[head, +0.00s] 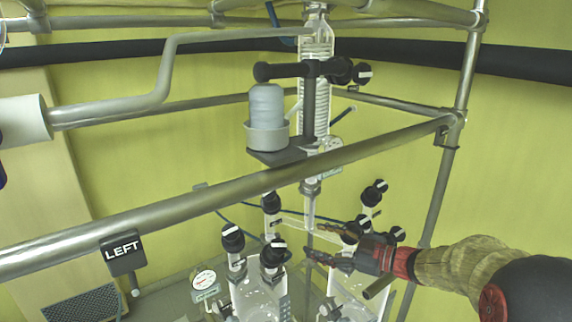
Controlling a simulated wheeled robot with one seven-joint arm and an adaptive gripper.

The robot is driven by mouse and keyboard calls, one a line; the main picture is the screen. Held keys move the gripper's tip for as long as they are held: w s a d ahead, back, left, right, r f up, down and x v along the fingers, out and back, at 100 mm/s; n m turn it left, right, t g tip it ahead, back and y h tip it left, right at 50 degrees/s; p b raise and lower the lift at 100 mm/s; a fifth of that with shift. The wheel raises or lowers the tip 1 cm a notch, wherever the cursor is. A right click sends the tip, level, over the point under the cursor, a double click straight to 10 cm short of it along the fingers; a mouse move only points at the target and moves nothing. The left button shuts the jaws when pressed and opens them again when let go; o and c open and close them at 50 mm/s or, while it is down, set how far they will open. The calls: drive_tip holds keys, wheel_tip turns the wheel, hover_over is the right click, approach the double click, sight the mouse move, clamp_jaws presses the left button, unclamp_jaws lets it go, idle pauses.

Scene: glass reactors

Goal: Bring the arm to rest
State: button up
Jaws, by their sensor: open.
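My gripper (322,245) is at the lower right in the head view, on the end of my arm, which comes in from the right edge. Its dark fingers point left and stand apart with nothing seen between them. It overlaps, in the picture, the glass vessel (352,290) at the lower right and its black-capped necks. I cannot tell whether it touches them.
A metal rail (230,189) crosses in front. Behind it a coiled glass condenser (315,105) stands beside a grey bottle (266,105) in a holder. A second capped vessel (258,296), a gauge (204,280) and a LEFT sign (122,252) are below.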

drive_tip(key=d+r+m+t+h, duration=0.6)
drive_tip(key=d+r+m+h, duration=0.2)
drive_tip(key=d+r+h, duration=0.25)
drive_tip(key=s+d+f+m+g+h, duration=0.2)
drive_tip(key=s+m+h, duration=0.1)
drive_tip(key=s, duration=0.5)
drive_tip(key=s+d+f+m+g+h, duration=0.1)
drive_tip(key=s+d+m+g+h, duration=0.15)
drive_tip(key=s, duration=0.55)
drive_tip(key=s+a+f+m+g+y, duration=0.1)
drive_tip(key=s+a+f+g, duration=0.3)
drive_tip(key=s, duration=0.6)
drive_tip(key=s+a+f+m+g+y, duration=0.1)
drive_tip(key=s+a+f, duration=0.35)
drive_tip(key=s, duration=0.55)
wheel_tip(320, 180, down, 21)
drive_tip(key=b, duration=2)
drive_tip(key=shift+w+d+b, duration=0.35)
drive_tip(key=shift+d+b, duration=0.05)
drive_tip(key=shift+d, duration=0.05)
